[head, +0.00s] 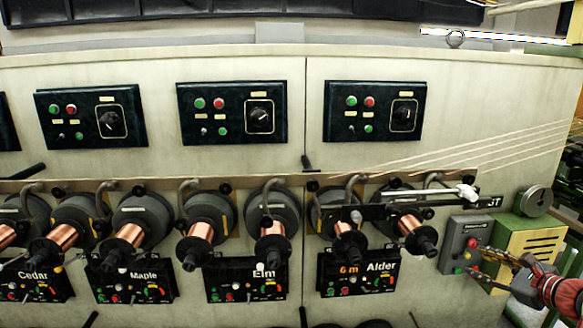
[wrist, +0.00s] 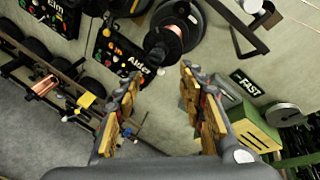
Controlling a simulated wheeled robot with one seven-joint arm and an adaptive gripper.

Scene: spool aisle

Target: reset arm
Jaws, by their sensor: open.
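My gripper (head: 486,268) is at the lower right of the head view, just in front of a grey button box (head: 462,236) with red and green buttons. I cannot tell if a fingertip touches the box. In the wrist view my gripper (wrist: 160,70) is open, its two gold-padded fingers apart with nothing between them. The copper spool (wrist: 171,40) at the Alder station lies beyond the fingertips. The grey box is partly hidden behind the right finger there.
Several copper spools (head: 201,231) on dark reels line the wall, above panels marked Cedar, Maple, Elm and Alder (head: 357,274). A bar with a white handle (head: 467,192) juts out above the grey box. A yellow-green machine (head: 530,248) stands right beside it.

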